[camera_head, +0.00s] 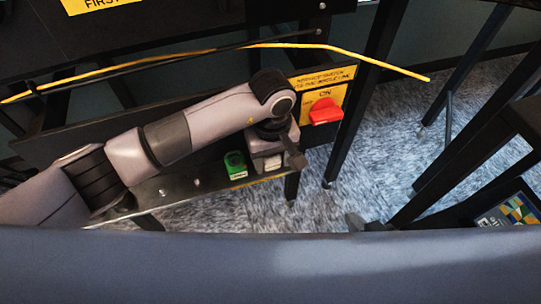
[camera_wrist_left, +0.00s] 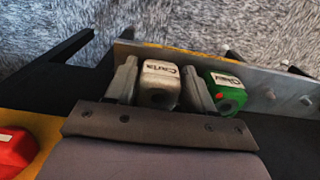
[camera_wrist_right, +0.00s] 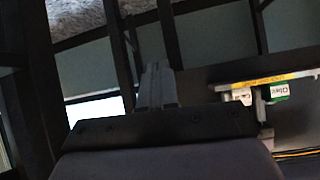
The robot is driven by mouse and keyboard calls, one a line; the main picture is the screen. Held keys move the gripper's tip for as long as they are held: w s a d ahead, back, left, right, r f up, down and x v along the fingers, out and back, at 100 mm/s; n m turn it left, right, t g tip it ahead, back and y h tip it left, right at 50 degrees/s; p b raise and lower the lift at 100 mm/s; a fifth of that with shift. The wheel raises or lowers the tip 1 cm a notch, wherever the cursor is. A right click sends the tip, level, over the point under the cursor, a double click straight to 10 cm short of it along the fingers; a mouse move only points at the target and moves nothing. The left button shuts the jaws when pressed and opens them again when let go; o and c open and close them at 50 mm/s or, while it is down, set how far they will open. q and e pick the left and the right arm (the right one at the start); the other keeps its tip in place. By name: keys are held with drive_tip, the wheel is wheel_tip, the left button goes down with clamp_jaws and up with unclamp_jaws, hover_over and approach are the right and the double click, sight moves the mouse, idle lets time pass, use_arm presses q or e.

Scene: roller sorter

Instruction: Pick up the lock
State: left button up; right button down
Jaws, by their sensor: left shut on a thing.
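A white lock with a name label that looks like "Carla" (camera_wrist_left: 160,84) sits between the fingers of my left gripper (camera_wrist_left: 160,88), which is shut on it. The same white lock (camera_head: 272,163) shows under my left gripper (camera_head: 279,156) in the head view, at the metal shelf. A green lock with a white label (camera_head: 235,165) is beside it, just outside the left gripper's finger in the left wrist view (camera_wrist_left: 226,92). My right gripper (camera_wrist_right: 157,78) has its fingers together and empty, away from the locks.
The metal shelf (camera_head: 152,194) runs beneath the locks. A red switch handle (camera_head: 325,111) on a yellow labelled plate (camera_head: 338,80) is right of my left gripper. A yellow cord (camera_head: 375,62) stretches above. Black frame legs (camera_head: 365,80) stand to the right, with carpet below.

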sight(271, 157)
use_arm(q)
drive_tip(key=shift+r, duration=0.15)
